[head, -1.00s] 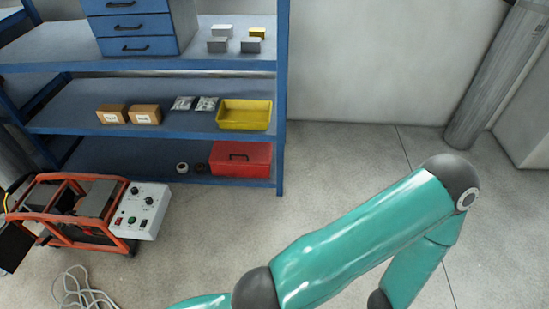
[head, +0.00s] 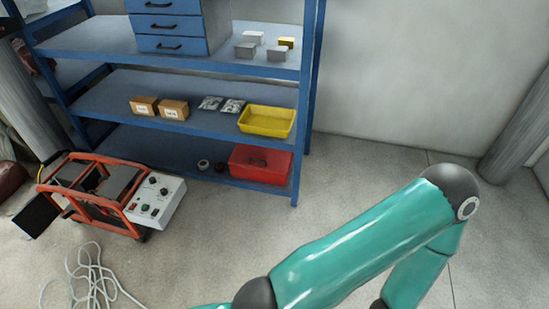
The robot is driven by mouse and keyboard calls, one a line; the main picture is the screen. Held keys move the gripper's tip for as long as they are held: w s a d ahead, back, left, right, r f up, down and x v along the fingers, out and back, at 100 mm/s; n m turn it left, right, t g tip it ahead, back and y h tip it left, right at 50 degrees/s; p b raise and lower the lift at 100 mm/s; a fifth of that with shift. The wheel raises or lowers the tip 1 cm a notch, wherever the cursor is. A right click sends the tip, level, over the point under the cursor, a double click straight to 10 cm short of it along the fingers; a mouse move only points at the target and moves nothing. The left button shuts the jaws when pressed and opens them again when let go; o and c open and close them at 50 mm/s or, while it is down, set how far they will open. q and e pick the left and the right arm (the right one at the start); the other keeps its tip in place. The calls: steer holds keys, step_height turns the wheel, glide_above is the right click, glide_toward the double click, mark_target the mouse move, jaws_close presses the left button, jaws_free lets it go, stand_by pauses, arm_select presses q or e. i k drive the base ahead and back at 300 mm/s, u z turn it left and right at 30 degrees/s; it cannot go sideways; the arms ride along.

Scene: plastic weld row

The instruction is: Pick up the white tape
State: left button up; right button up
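A small white roll of tape (head: 203,165) lies on the bottom shelf of the blue shelving unit, left of a dark roll (head: 220,167) of similar size. The white roll is small in the head view and its details are hard to make out. A green arm link of mine crosses the lower right of the view, well in front of the shelf. Neither of my grippers shows in the head view.
A red toolbox (head: 261,165) stands right of the rolls. An orange-framed machine (head: 100,195) and a loose cable (head: 90,278) occupy the floor at left.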

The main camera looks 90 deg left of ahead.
mark_target(201, 167)
steer(key=i, duration=0.25)
steer(key=u, duration=2.85)
steer(key=i, duration=0.15)
steer(key=u, duration=1.3)
steer(key=k, duration=0.3)
steer(key=u, duration=0.35)
steer(key=i, duration=1.55)
steer(key=z, duration=0.5)
